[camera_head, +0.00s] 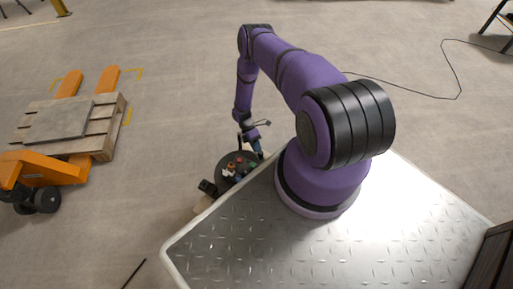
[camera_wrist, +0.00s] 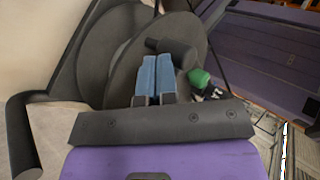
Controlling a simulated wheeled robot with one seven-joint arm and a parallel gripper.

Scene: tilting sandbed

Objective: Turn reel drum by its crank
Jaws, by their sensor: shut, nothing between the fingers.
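The reel drum (camera_wrist: 122,72) is a dark grey round disc filling the upper middle of the wrist view. In the head view the dark round reel (camera_head: 226,160) sits low beside the metal deck, partly behind my arm. A short dark cylinder (camera_wrist: 172,50), which looks like the crank's handle, stands out from the disc just beyond my fingertips. My gripper (camera_wrist: 156,66) has blue fingers closed together with nothing between them. The tips overlap the cylinder in the picture; I cannot tell whether they touch. In the head view my gripper (camera_head: 257,146) is at the reel's upper right edge.
A green knob (camera_wrist: 198,78) is close to the right of my fingers. A dark curved bar (camera_wrist: 22,135) is at the lower left. An orange pallet jack (camera_head: 45,170) with a wooden pallet (camera_head: 103,146) stands at left. The floor between it and the reel is mostly clear.

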